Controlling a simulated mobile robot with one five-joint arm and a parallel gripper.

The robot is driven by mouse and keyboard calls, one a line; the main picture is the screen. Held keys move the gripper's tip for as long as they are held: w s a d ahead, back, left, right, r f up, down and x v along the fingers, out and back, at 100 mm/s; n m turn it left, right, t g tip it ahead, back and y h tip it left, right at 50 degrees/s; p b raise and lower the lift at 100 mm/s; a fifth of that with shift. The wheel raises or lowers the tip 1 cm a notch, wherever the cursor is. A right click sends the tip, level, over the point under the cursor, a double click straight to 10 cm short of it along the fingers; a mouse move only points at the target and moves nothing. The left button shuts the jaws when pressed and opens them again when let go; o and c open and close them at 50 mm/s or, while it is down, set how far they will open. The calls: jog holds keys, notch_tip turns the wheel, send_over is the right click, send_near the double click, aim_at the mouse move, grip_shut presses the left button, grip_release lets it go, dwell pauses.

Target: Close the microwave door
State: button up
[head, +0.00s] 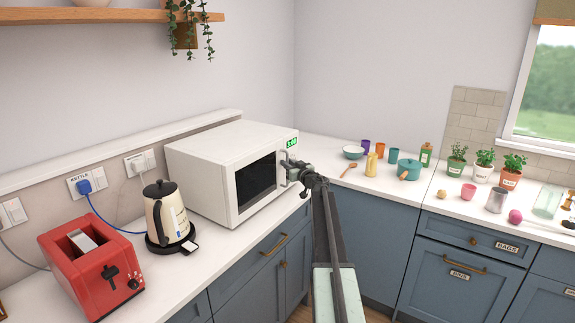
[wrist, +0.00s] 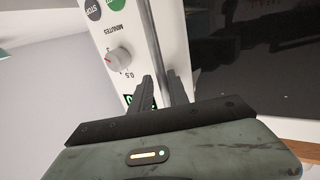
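The white microwave (head: 215,160) stands on the left counter. Its door (head: 257,183), with a dark window, looks flush or nearly flush with the front; I cannot tell whether a small gap is left. My gripper (head: 295,178) is at the door's handle (head: 286,160), on the right side of the front. In the wrist view the fingers of my gripper (wrist: 161,78) lie close on either side of the grey handle bar (wrist: 158,30) and look shut on it. The control panel (wrist: 118,35) with a knob is left of the bar, the dark door window (wrist: 250,50) right.
A cream kettle (head: 165,215) and a red toaster (head: 92,268) stand left of the microwave. A wooden spoon (head: 348,170), several cups and a teal pot (head: 408,170) are on the right counter. Blue cabinets (head: 375,235) run below the counters.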

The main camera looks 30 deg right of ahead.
jog(key=shift+w+a+r, duration=0.1)
jog(key=shift+w+a, duration=0.2)
jog(key=shift+a, duration=0.1)
jog(key=s, duration=0.8)
jog(key=shift+s, duration=0.15)
jog(key=s, duration=0.9)
dwell(0.4)
jog(key=shift+a, duration=0.1)
